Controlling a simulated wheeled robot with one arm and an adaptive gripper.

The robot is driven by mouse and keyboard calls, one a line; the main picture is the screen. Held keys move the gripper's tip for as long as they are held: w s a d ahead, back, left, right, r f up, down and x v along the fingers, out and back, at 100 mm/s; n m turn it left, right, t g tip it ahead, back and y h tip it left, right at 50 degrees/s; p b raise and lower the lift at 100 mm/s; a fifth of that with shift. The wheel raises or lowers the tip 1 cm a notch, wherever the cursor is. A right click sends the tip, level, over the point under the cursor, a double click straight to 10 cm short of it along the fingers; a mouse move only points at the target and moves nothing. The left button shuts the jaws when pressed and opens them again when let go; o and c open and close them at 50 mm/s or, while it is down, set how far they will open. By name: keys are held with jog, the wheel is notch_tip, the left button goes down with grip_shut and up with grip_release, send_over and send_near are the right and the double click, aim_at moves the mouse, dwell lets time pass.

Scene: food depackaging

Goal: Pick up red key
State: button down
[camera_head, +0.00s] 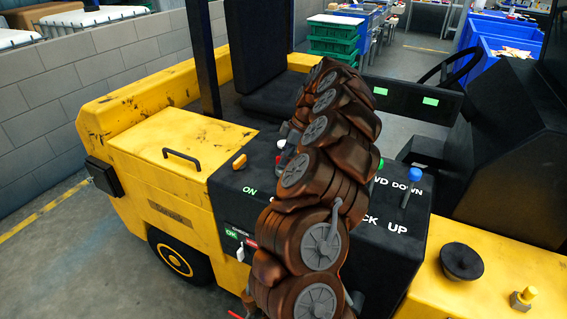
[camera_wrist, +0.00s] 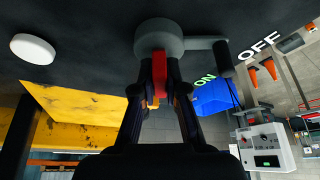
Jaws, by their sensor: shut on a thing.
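The red key (camera_wrist: 159,72) shows in the wrist view as a narrow upright red piece between my fingers. My gripper (camera_wrist: 160,85) is shut on it, with one dark finger on each side. The key's far end meets a grey round fitting (camera_wrist: 158,37) with a lever pointing right, on a black surface; I cannot tell if it is inserted or only touching. Green ON and white OFF lettering is to the right. In the head view my brown arm covers most of the gripper and hides the key.
A yellow vehicle (camera_head: 150,140) with a black control panel (camera_head: 235,205) lies under my arm. An orange knob (camera_head: 240,161), a blue-topped lever (camera_head: 413,175) and a black knob (camera_head: 461,262) stick up. A grey block wall (camera_head: 60,90) is at left; green crates (camera_head: 333,35) stand behind.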

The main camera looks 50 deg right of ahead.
jog(key=shift+r, duration=0.1)
dwell(0.3)
jog(key=shift+r+b, duration=0.95)
jog(key=shift+r, duration=0.5)
jog(key=shift+s+r, duration=0.1)
jog(key=shift+r, duration=0.1)
jog(key=s+r+b, duration=0.1)
jog(key=s+b, duration=0.4)
jog(key=s, duration=1)
jog(key=shift+s+d+r, duration=0.25)
jog(key=shift+s, duration=0.15)
jog(key=shift+r, duration=0.15)
jog(key=shift+r, duration=0.35)
